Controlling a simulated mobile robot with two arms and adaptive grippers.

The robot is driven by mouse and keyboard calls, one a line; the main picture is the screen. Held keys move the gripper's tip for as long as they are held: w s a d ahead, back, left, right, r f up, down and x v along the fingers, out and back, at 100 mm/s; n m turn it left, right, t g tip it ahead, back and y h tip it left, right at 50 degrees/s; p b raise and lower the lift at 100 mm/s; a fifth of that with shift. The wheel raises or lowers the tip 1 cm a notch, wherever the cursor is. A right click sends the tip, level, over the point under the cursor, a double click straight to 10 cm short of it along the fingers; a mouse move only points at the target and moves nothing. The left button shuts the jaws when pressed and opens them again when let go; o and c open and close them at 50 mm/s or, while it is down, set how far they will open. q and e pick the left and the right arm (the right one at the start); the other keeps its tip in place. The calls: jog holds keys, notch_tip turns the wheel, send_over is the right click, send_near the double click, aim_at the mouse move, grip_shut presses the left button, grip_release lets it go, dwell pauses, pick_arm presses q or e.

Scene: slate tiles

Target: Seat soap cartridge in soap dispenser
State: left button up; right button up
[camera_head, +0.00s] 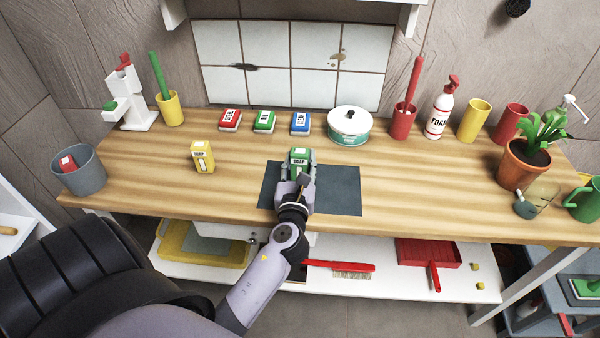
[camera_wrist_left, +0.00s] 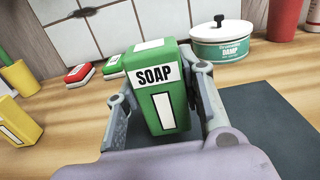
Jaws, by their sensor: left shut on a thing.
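A green soap cartridge (camera_head: 299,159) with a white SOAP label is held in my left gripper (camera_head: 296,173), over the dark mat. In the left wrist view the cartridge (camera_wrist_left: 160,88) stands between the two fingers of the left gripper (camera_wrist_left: 165,110), label facing the camera and slightly tilted in the picture. A white stand (camera_head: 130,103) with a red part on top and a green part at its side stands at the back left of the counter; it looks like the soap dispenser. A yellow SOAP carton (camera_head: 203,156) stands left of the mat. My right gripper is not in view.
Red (camera_head: 230,119), green (camera_head: 264,122) and blue (camera_head: 300,123) labelled packs and a round tin (camera_head: 349,127) line the back. A grey bin (camera_head: 85,178) stands at the left end. The dark mat (camera_head: 340,190) is bare on its right. Wood between the yellow carton and the stand is clear.

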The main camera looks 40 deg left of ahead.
pick_arm(q)
jog(key=shift+f+b, duration=0.3)
jog(key=shift+f, duration=0.95)
jog(key=shift+f, duration=0.2)
jog(key=o, duration=1.3)
jog(key=shift+c, duration=0.2)
jog(key=shift+r, duration=0.1)
